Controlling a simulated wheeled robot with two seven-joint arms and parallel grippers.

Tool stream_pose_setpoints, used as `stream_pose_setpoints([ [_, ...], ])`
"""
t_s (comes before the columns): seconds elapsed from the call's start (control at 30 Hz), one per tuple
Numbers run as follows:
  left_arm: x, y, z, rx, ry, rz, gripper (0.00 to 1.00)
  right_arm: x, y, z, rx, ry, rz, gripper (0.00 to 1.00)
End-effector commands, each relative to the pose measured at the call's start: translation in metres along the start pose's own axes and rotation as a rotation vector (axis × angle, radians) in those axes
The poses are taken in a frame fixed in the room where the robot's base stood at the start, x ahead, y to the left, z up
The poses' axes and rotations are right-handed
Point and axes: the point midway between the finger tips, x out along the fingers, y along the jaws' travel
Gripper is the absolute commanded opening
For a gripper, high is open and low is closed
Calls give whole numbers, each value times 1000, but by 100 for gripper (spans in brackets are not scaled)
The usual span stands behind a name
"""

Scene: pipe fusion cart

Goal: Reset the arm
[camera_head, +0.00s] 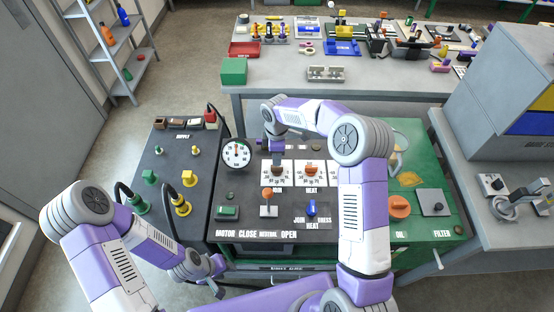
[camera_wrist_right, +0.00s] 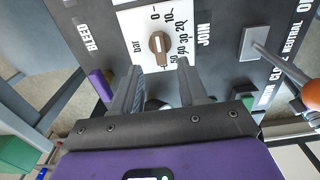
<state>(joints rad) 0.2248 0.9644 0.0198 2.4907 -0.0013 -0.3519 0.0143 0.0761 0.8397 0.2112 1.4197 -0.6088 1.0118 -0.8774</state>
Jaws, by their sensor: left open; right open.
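My right arm reaches over the cart from the lower right and bends back left. Its gripper (camera_head: 277,160) hangs over the JOIN dial (camera_head: 278,182). In the right wrist view the gripper (camera_wrist_right: 157,85) is open and empty, its two fingers apart. The brown knob of the JOIN dial (camera_wrist_right: 159,46) shows beyond the fingertips; contact is not visible. My left gripper (camera_head: 217,277) is low at the cart's front edge, open, with nothing seen in it.
The cart panel carries a gauge (camera_head: 236,153), a HEAT dial (camera_head: 311,170), an orange-topped lever (camera_head: 268,195), a blue switch (camera_head: 312,208) and an orange OIL cap (camera_head: 398,206). Yellow and green fittings (camera_head: 183,206) stand at left. A workbench (camera_head: 400,78) stands behind.

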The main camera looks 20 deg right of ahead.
Motion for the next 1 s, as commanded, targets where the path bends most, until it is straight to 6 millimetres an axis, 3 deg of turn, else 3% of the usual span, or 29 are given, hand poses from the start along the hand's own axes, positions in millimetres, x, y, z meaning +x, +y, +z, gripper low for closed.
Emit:
stream_pose_setpoints([
  [0.17, -2, 1, 0, 0, 0, 0, 43, -13, 0, 0, -1, 0, 0, 43],
  [0.7, -3, 1, 0, 0, 0, 0, 43, -15, 0, 0, 0, -1, -1, 43],
  [0.83, -17, 6, 1, 0, 0, 0, 43, -30, 0, 0, 0, -1, 0, 43],
  [1.0, -47, 18, 2, 0, 0, 0, 43, -62, 0, 0, 0, -1, 0, 43],
])
